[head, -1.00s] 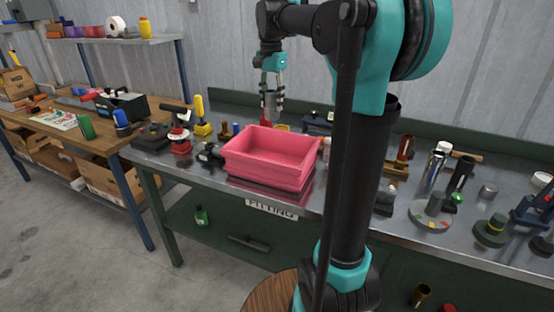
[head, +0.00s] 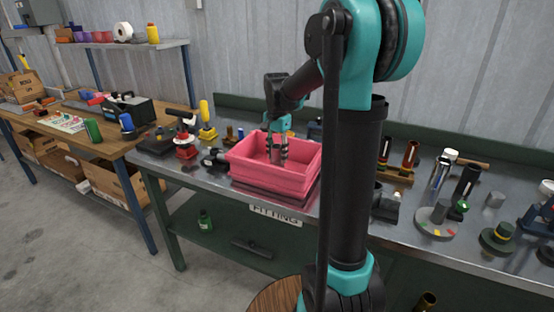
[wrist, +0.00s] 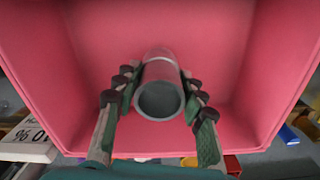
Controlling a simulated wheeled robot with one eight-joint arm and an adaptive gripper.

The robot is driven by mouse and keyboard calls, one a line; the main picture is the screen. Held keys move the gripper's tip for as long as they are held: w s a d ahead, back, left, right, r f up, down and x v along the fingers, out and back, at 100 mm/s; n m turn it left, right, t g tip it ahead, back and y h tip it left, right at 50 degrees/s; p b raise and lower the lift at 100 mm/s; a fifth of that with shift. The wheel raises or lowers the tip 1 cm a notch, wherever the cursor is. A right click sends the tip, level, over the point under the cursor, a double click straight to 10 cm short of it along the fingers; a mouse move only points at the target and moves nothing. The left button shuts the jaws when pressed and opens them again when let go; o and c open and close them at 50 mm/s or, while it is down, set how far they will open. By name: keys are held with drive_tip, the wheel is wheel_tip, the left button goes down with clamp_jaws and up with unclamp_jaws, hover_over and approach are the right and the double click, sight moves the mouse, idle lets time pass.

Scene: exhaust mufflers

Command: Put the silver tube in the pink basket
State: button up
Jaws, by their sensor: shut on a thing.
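The pink basket (head: 258,172) stands on the metal bench. In the wrist view its pink floor and walls (wrist: 220,45) fill most of the picture. My gripper (head: 278,150) points down inside the basket's opening. Its fingers (wrist: 158,92) are shut on the silver tube (wrist: 160,98), one on each side. The tube shows its open round end towards the wrist camera. In the head view the tube (head: 276,153) is partly hidden by the fingers. I cannot tell whether its lower end touches the basket floor.
A red-based tool (head: 186,148) and a dark clamp-like item (head: 213,158) stand left of the basket. Several cylinders and fittings, including a dark grey tube (head: 467,182), crowd the bench on the right. A wall stands behind.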

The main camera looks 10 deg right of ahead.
drive_tip(key=shift+f, duration=1)
drive_tip(key=shift+f, duration=0.1)
drive_tip(key=o, duration=1.4)
drive_tip(key=shift+c, duration=0.2)
wheel_tip(320, 180, up, 12)
drive_tip(key=shift+r, duration=0.1)
